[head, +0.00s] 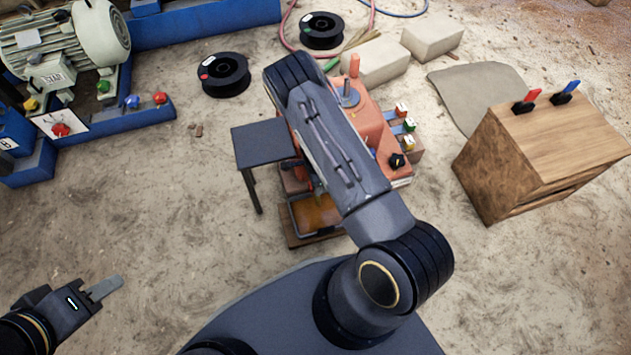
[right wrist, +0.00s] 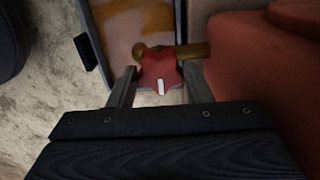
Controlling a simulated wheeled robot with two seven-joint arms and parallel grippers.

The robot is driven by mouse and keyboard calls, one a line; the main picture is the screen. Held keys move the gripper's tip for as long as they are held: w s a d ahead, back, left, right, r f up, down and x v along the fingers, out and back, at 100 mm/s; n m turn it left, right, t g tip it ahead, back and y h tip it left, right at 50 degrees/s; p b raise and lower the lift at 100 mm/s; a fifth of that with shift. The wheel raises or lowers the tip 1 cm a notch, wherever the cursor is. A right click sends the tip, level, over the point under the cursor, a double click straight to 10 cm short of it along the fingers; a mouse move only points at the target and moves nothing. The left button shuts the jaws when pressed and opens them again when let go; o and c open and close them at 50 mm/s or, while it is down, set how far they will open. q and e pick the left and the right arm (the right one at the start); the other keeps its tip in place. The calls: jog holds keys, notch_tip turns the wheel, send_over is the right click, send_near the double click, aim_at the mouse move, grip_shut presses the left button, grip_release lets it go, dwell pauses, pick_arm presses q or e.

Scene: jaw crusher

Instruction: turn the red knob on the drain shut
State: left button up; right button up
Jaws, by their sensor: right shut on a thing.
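In the right wrist view, the red knob (right wrist: 158,72) sits on a brass drain pipe (right wrist: 190,51). It has a white mark pointing down in the picture. My right gripper (right wrist: 160,84) is shut on the knob, one finger on each side. In the head view my right arm covers most of this area, and the right gripper and knob cannot be made out clearly there. A tray (head: 292,218) with brownish-orange contents lies below the orange machine (head: 368,125). My left gripper (head: 106,288) is at the lower left over bare ground, seen edge-on, away from everything.
A small dark table (head: 262,142) stands left of the machine. A wooden box (head: 560,130) with red and blue levers stands at the right. Other red knobs (head: 160,98) are on the blue motor frame (head: 140,115). Black spools (head: 224,75) and pale blocks (head: 433,37) lie behind.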

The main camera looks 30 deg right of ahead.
dwell(0.3)
jog(key=o, duration=1)
jog(key=shift+r, duration=0.1)
notch_tip(320, 180, up, 8)
jog(key=p, duration=0.3)
jog(key=shift+f, duration=0.2)
